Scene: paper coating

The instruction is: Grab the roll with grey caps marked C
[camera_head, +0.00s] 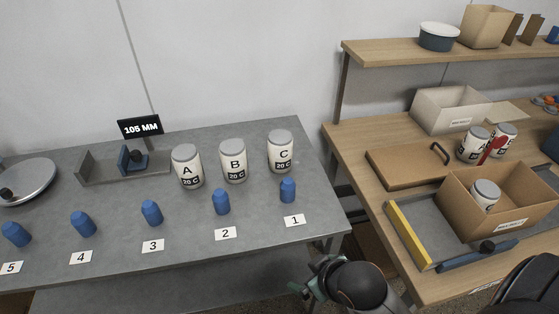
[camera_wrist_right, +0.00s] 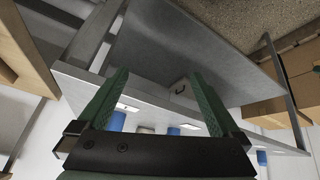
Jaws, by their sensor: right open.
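The roll marked C (camera_head: 281,154) is white with grey caps and stands upright at the right end of a row on the grey table (camera_head: 190,228). My right gripper (camera_head: 314,277) is low in the head view, in front of the table's right front edge and well apart from roll C. In the right wrist view its two green fingers (camera_wrist_right: 156,82) are spread with nothing between them. My left gripper is not in view.
Several blue pegs, including one (camera_head: 288,190) in front of roll C, stand behind numbered cards. A wooden bench (camera_head: 350,150) on the right holds an open cardboard box (camera_head: 513,202) with a roll in it, and more rolls (camera_head: 473,146). A 105 MM sign (camera_head: 140,127) stands at the back.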

